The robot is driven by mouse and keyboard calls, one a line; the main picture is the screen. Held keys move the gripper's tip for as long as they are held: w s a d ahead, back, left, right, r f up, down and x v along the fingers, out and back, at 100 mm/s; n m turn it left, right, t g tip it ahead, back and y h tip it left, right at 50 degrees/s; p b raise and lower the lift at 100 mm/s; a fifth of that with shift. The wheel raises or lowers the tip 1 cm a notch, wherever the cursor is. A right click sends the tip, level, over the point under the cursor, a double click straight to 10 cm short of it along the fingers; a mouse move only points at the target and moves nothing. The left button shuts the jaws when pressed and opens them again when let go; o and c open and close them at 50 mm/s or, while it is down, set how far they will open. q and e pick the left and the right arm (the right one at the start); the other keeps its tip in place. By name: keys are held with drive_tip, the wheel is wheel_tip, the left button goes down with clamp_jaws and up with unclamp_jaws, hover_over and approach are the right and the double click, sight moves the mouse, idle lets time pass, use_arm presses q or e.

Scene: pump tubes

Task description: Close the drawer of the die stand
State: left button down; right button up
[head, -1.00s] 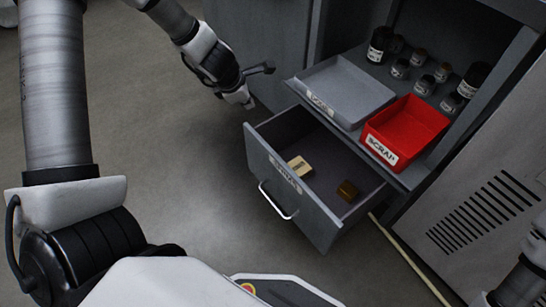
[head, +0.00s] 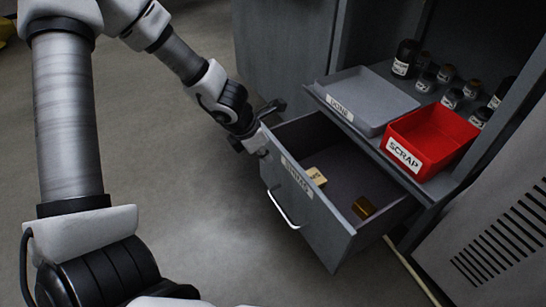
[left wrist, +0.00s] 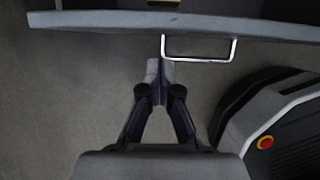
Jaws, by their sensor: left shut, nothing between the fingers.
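The grey drawer (head: 303,216) of the die stand is pulled out, with a pale block (head: 316,177) and a brown-gold block (head: 363,207) inside. Its metal handle (head: 283,213) is on the labelled front panel; the handle also shows in the left wrist view (left wrist: 200,60). My left gripper (head: 262,152) is shut and empty, by the far left end of the drawer front. In the left wrist view its fingertips (left wrist: 160,68) are just short of the front panel, beside the handle's left end. Whether they touch is unclear. My right gripper is out of view.
Above the drawer, a grey tray (head: 366,88) and a red scrap tray (head: 432,140) sit on a shelf with several dark bottles (head: 405,58) behind. A vented grey cabinet (head: 480,235) stands at right. The floor before the drawer is clear.

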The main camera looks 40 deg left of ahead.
use_arm(q)
drive_tip(key=shift+w+d+r, duration=0.15)
drive_tip(key=shift+w+d, duration=0.1)
drive_tip(key=shift+w, duration=0.35)
drive_tip(key=shift+w+d+r, duration=0.15)
drive_tip(key=shift+w+d, duration=0.1)
drive_tip(key=shift+w, duration=0.3)
drive_tip(key=shift+w+p, duration=0.1)
drive_tip(key=shift+p, duration=0.25)
